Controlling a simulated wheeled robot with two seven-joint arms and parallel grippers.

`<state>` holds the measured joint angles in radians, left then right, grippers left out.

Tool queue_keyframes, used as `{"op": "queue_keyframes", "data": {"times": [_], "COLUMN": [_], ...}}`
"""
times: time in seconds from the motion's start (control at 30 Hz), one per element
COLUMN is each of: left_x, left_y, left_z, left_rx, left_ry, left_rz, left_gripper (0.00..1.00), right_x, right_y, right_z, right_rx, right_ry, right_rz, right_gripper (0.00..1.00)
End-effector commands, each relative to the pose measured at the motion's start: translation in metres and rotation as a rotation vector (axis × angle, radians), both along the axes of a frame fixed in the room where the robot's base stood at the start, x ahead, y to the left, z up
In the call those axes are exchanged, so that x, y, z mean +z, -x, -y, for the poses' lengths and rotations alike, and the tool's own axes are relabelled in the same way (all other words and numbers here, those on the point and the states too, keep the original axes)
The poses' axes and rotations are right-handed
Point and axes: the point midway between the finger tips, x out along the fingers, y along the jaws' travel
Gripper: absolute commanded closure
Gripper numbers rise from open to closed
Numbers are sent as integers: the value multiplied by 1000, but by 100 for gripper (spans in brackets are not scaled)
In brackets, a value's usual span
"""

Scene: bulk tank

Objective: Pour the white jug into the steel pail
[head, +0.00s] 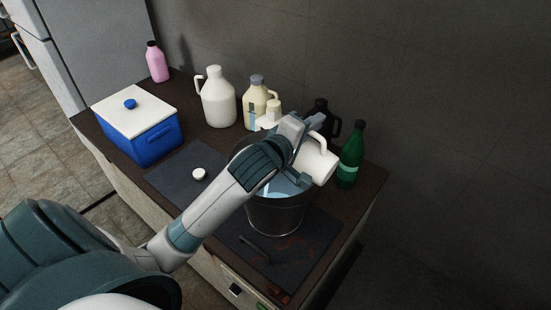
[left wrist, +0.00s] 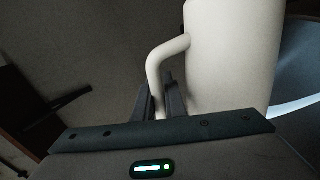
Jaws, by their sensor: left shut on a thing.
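A white jug (head: 316,162) is tilted over the steel pail (head: 275,215), above its right side. My left gripper (head: 301,135) is shut on the jug's handle. In the left wrist view, the fingers (left wrist: 168,98) close around the handle, and the jug (left wrist: 235,55) fills the upper right. The pail holds pale bluish liquid, and part of its inside shows at the right of the left wrist view (left wrist: 304,75). My left forearm hides much of the pail's left side. I cannot see whether a stream leaves the jug. My right gripper is not in view.
A green bottle (head: 351,155) stands close right of the jug. Behind are a large off-white jug (head: 217,100), a cream jug (head: 259,98) and a black jug (head: 322,113). A blue cooler (head: 145,130) and pink bottle (head: 157,63) stand left. A small white cap (head: 199,174) lies on a dark mat.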

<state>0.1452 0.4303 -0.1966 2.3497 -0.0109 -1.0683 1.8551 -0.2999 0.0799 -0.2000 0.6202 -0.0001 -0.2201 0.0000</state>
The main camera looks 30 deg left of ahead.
Motion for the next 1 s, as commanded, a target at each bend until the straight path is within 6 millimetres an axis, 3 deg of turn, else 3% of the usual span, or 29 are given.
{"op": "queue_keyframes", "data": {"times": [0.57,0.7,0.87,1.0], "left_x": [5,-5,2,2], "left_y": [-1,0,1,2], "left_z": [-9,2,26,29], "left_rx": [0,-4,-2,0], "left_ry": [68,-8,-119,-136], "left_rz": [-5,5,13,12], "left_gripper": [100,100,100,100], "right_x": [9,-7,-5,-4], "right_y": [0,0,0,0], "right_z": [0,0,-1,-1], "right_rx": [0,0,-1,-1], "right_ry": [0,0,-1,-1], "right_rz": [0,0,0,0], "right_gripper": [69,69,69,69]}}
